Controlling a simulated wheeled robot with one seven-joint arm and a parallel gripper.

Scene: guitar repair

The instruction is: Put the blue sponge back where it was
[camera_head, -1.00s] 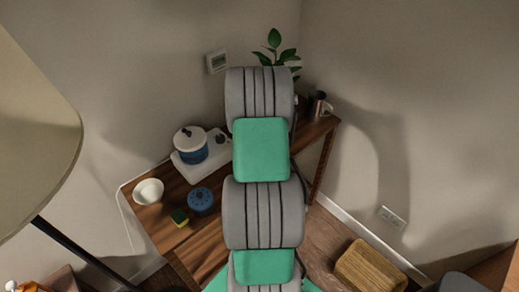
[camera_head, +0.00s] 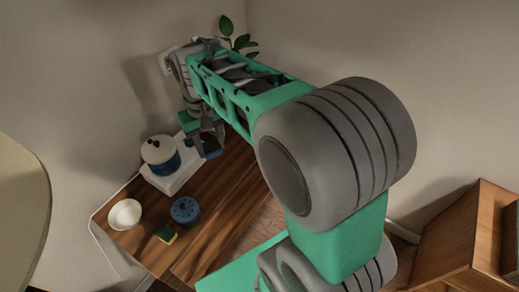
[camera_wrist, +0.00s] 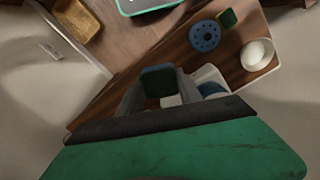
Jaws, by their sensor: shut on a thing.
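My gripper (camera_head: 207,141) is shut on a dark blue sponge (camera_head: 211,148). It holds the sponge above the wooden table, just right of the white-lidded pot. In the wrist view the sponge (camera_wrist: 158,80) shows as a dark blue block with a greenish side, between the fingers of my gripper (camera_wrist: 159,92). Part of the sponge is hidden by the fingers. A second sponge, yellow and green (camera_head: 167,235), lies on the table near its front edge. It also shows in the wrist view (camera_wrist: 227,18).
The wooden table (camera_head: 216,218) bears a blue round holed thing (camera_head: 185,209), a white bowl (camera_head: 125,214) and a blue pot with a white lid (camera_head: 160,154) on a white base. A plant (camera_head: 238,38) stands behind my arm. The table's right front is bare.

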